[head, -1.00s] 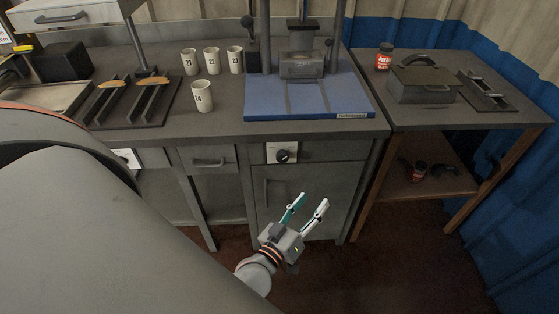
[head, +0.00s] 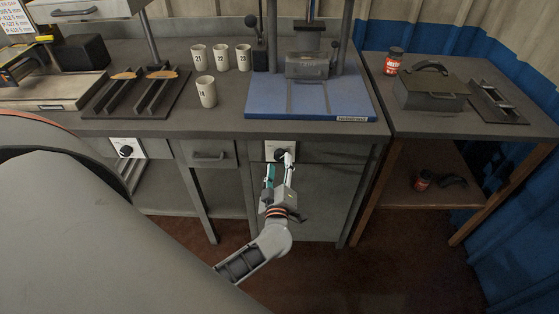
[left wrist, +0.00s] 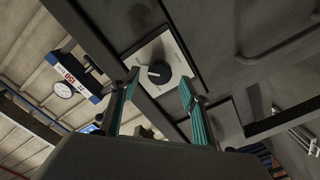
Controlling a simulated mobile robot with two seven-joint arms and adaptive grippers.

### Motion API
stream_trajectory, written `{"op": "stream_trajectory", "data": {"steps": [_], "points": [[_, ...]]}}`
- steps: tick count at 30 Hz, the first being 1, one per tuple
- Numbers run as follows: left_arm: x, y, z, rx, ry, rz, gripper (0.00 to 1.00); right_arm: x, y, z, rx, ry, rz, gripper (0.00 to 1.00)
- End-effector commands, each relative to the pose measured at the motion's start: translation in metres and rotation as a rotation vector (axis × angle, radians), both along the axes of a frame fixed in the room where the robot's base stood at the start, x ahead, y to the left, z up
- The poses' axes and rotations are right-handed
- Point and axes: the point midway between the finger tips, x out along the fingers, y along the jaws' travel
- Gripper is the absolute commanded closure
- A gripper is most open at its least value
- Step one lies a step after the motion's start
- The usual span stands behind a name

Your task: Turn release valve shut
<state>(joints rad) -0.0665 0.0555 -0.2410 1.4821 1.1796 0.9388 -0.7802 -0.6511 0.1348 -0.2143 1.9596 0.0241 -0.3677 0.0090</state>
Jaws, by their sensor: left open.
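A black knob on a white square plate (head: 275,147) is on the bench's front, below the blue press base; I take it as the release valve. In the left wrist view the black knob (left wrist: 159,72) sits ahead, between the finger lines. My left gripper (head: 278,163) is open and empty, its fingers pointing up at the knob. In the head view the right-hand fingertip overlaps the knob and partly hides it. I cannot tell if it touches. The fingers also show in the left wrist view (left wrist: 160,84). My right gripper is not in view.
A second black knob (head: 125,151) on a white plate is further left on the bench front. The press with its blue base (head: 262,103) stands above. Several numbered cups (head: 206,93) stand on the bench. A drawer handle (head: 208,156) juts out left of the gripper.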

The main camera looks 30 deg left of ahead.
Motion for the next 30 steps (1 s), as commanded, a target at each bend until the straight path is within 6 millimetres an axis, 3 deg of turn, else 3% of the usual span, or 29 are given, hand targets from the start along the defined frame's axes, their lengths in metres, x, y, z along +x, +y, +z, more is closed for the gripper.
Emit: {"op": "stream_trajectory", "data": {"steps": [6, 17, 21, 30], "points": [[0.021, 0.013, 0.0, 0.0, -0.001, 0.001, 0.55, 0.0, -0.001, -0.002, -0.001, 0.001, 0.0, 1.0], [0.025, 0.016, 0.0, 0.0, 0.0, 0.0, 0.55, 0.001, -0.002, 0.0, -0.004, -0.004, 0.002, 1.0], [0.025, 0.016, 0.0, 0.0, 0.0, 0.0, 0.91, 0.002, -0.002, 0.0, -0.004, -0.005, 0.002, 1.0], [0.025, 0.016, 0.0, -0.01, -0.006, 0.0, 0.93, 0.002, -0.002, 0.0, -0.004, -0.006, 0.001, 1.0]]}}
